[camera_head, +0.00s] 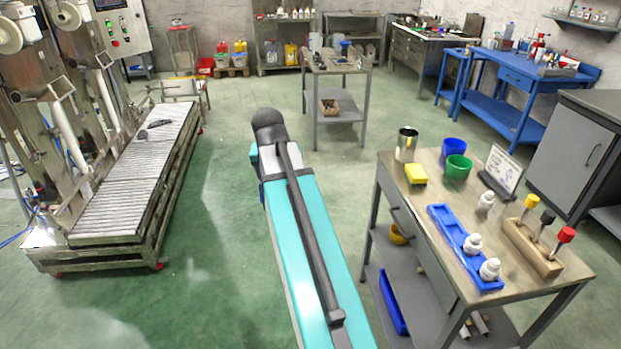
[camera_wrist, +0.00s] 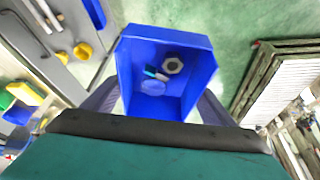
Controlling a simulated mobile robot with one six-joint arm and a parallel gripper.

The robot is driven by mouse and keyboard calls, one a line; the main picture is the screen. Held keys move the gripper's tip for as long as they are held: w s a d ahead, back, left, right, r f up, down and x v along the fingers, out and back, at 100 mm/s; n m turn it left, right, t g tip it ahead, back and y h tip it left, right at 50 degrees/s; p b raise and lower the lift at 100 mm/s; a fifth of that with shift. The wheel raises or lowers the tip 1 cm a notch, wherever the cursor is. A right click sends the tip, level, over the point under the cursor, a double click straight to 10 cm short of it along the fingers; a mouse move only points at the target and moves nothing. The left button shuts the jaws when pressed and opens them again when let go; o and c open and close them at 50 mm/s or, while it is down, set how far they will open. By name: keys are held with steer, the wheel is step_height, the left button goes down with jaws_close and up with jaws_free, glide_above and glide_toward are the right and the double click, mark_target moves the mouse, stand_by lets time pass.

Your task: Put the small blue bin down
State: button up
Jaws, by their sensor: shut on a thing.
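The small blue bin (camera_wrist: 168,44) fills the middle of the wrist view. My gripper (camera_wrist: 158,100) is shut on it, with a dark finger along each side. The bin's open top faces the camera. Inside lie a grey hex nut (camera_wrist: 173,66), a round blue piece (camera_wrist: 152,88) and some small bits. Green floor shows beyond the bin, and the bin appears held in the air. In the head view my teal arm reaches forward over the floor, and neither bin nor fingers can be made out there.
A workbench (camera_head: 527,267) stands at the right, holding a blue tray (camera_head: 447,231) with white bottles, cups, a yellow sponge (camera_head: 415,174) and a wooden block (camera_head: 533,249) with coloured-top tools. A roller conveyor (camera_head: 130,184) runs along the left. A small grey table (camera_head: 338,66) stands ahead. Open green floor lies between.

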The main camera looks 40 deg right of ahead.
steer(key=w+a+r+n+y, duration=0.1)
steer(key=a+n, duration=0.4)
steer(key=a, duration=0.9)
steer(key=w+a+r+n+t+y, duration=0.1)
steer(key=w+a+n+y, duration=0.1)
steer(key=a, duration=1.3)
steer(key=w+n, duration=0.1)
steer(key=n, duration=0.1)
steer(key=shift+w+a+r+n+t, duration=0.25)
steer(key=shift+w+a+n+t, duration=0.05)
steer(key=shift+w+n, duration=0.1)
steer(key=shift+s+d, duration=0.1)
